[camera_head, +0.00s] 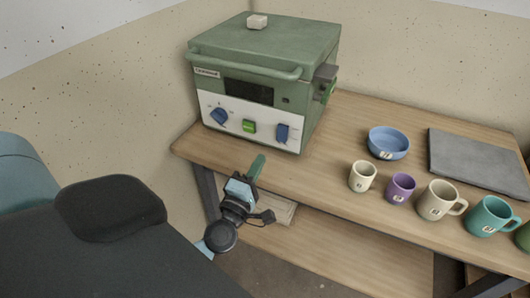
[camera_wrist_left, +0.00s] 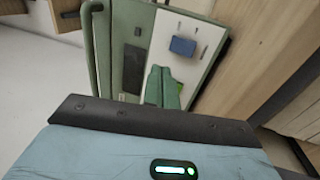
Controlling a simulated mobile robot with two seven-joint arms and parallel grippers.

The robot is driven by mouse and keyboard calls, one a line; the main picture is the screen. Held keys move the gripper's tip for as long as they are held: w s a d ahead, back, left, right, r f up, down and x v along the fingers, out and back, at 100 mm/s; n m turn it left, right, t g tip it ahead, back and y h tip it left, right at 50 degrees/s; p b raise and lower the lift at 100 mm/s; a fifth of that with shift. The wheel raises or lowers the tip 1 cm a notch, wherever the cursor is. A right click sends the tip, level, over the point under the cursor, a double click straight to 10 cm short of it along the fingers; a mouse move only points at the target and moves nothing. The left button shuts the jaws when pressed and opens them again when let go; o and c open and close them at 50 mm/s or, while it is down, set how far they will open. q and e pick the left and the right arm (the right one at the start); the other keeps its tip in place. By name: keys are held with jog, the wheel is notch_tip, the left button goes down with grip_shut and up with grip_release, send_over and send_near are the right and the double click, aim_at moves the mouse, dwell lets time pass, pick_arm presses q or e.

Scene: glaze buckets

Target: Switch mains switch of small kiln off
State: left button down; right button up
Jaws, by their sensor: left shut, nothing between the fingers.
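The small kiln (camera_head: 262,55) is a green box at the back left of the wooden bench, with a white control panel (camera_head: 262,133) low on its front. The panel carries a blue knob (camera_head: 218,116) at left, a green switch (camera_head: 249,126) in the middle and a blue control (camera_head: 283,132) at right. My left gripper (camera_head: 257,165) is shut and empty, its green fingers in front of and below the panel, apart from it in the head view. In the left wrist view the fingers (camera_wrist_left: 162,86) point at the panel and partly cover the green switch; the blue control (camera_wrist_left: 183,46) shows clear.
A blue bowl (camera_head: 388,143), a cream cup (camera_head: 362,176), a purple mug (camera_head: 400,187), a larger cream mug (camera_head: 437,200) and a teal mug (camera_head: 488,215) stand right of the kiln. A grey slab (camera_head: 478,162) lies behind them. Bare bench lies between kiln and cups.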

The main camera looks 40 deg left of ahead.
pick_arm(q)
jog(key=shift+s+d+r, duration=0.1)
jog(key=shift+s+d, duration=0.1)
jog(key=shift+s, duration=0.75)
pick_arm(e)
jog(key=shift+r, duration=0.1)
